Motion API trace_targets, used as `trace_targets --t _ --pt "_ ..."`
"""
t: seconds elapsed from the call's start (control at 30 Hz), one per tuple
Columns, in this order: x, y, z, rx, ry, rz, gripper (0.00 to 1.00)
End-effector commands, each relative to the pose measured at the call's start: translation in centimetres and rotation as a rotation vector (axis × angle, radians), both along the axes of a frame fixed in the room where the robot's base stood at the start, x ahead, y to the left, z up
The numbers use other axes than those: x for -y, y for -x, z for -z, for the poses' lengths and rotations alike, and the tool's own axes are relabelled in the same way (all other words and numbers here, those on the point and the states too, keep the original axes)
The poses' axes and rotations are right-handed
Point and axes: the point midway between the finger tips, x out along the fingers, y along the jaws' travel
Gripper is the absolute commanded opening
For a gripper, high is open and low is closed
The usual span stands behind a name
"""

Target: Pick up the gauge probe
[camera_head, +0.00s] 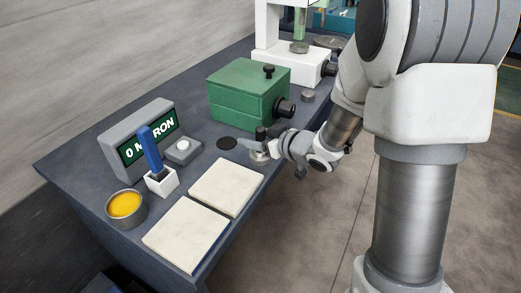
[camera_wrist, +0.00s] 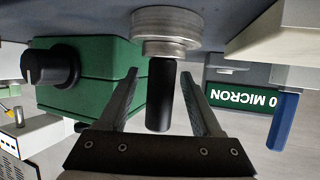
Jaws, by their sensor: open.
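What looks like the gauge probe is an upright black cylindrical handle (camera_head: 261,132) on a round metal base, near the table's right edge. The wrist view is upside down. There the black handle (camera_wrist: 160,95) hangs below the stepped metal base (camera_wrist: 165,30). My gripper (camera_wrist: 161,76) is open, with one finger on each side of the handle. Gaps show between the handle and both fingers, so I see no grip on it. In the head view my gripper (camera_head: 262,149) is at the probe, and its wrist partly hides the base.
A green box (camera_head: 245,95) with black knobs stands just behind the probe. A grey display (camera_head: 140,140), a blue-handled tool (camera_head: 151,150) in a white holder, a yellow-filled tin (camera_head: 124,205) and two pale pads (camera_head: 185,235) lie left and in front. A dark disc (camera_head: 227,143) lies nearby.

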Motion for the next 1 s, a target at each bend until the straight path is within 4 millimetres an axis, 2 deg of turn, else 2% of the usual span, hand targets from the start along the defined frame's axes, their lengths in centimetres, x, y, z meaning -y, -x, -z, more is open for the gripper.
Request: trace_targets --t 0.3,0.37,0.6,0.7,1.0 --pt "-0.43 -0.54 0.24 -0.001 -0.001 0.0 0.66" --pt "-0.42 -0.53 0.24 -0.001 -0.001 0.0 0.57" --pt "-0.41 -0.51 0.24 -0.001 -0.001 0.0 0.14" --pt "-0.41 -0.51 0.24 -0.001 -0.001 0.0 0.0" --pt "-0.41 -0.53 0.2 0.001 -0.001 0.0 0.0"
